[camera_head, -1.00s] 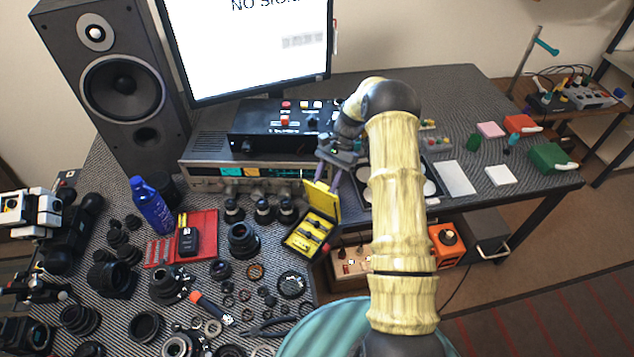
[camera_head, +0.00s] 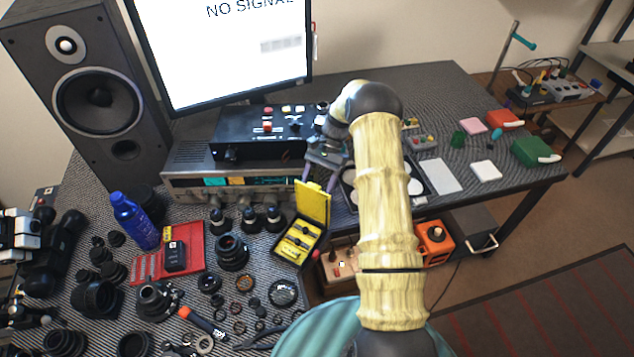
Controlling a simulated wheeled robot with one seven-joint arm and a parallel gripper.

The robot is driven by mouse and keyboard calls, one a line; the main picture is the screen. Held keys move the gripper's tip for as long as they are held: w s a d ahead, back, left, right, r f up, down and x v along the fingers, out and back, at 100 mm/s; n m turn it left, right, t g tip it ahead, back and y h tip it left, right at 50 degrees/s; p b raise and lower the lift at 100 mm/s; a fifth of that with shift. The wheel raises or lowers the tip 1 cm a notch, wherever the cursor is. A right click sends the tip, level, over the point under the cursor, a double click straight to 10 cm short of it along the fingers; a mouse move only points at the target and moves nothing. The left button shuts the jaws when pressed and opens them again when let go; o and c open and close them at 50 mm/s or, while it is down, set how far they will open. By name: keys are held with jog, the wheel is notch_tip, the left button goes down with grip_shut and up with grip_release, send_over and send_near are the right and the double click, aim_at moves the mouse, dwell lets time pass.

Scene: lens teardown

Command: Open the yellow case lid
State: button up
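The yellow case lies at the table's front edge; its yellow lid (camera_head: 314,204) stands raised, roughly upright, at the back of the base. The case base (camera_head: 298,243) is open toward me and shows a yellow lining with small dark items. My gripper (camera_head: 320,180) is just behind and above the lid's top edge, pointing down. Its two fingers appear spread apart, with nothing seen between them. The lid hides part of the fingertips, and I cannot tell whether they touch it.
A black control box (camera_head: 262,132) on a grey instrument (camera_head: 188,180) stands behind left. Lens parts crowd the table left of the case, near a red tray (camera_head: 196,236) and blue bottle (camera_head: 133,220). An orange box (camera_head: 433,243) sits lower, right of my arm.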

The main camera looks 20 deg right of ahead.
jog(key=shift+r, duration=0.2)
jog(key=b+v, duration=0.1)
jog(key=v, duration=1)
jog(key=shift+d+r+b, duration=0.25)
jog(key=shift+r+b, duration=0.05)
jog(key=shift+b, duration=0.1)
jog(key=shift+w, duration=0.15)
jog(key=c, duration=0.6)
jog(key=shift+a+r, duration=0.2)
jog(key=shift+a, duration=0.05)
jog(key=c, duration=0.4)
jog(key=s+a+r, duration=0.1)
jog(key=s+a+r+n+t+h, duration=0.1)
jog(key=a, duration=0.1)
jog(key=a+n+h, duration=0.1)
jog(key=shift+s+a+r+t, duration=0.2)
jog(key=shift+s+r+t, duration=0.2)
grip_shut()
jog(key=s+a+r+n+t+h, duration=0.1)
jog(key=s+a+n+t+h, duration=0.1)
jog(key=s, duration=1)
jog(key=s+a+r+n+t+h, duration=0.1)
jog(key=s+a+n+t, duration=0.3)
jog(key=s, duration=0.8)
jog(key=shift+a+r+n+h, duration=0.15)
jog(key=shift+a+n+h, duration=0.35)
jog(key=shift+n, duration=0.5)
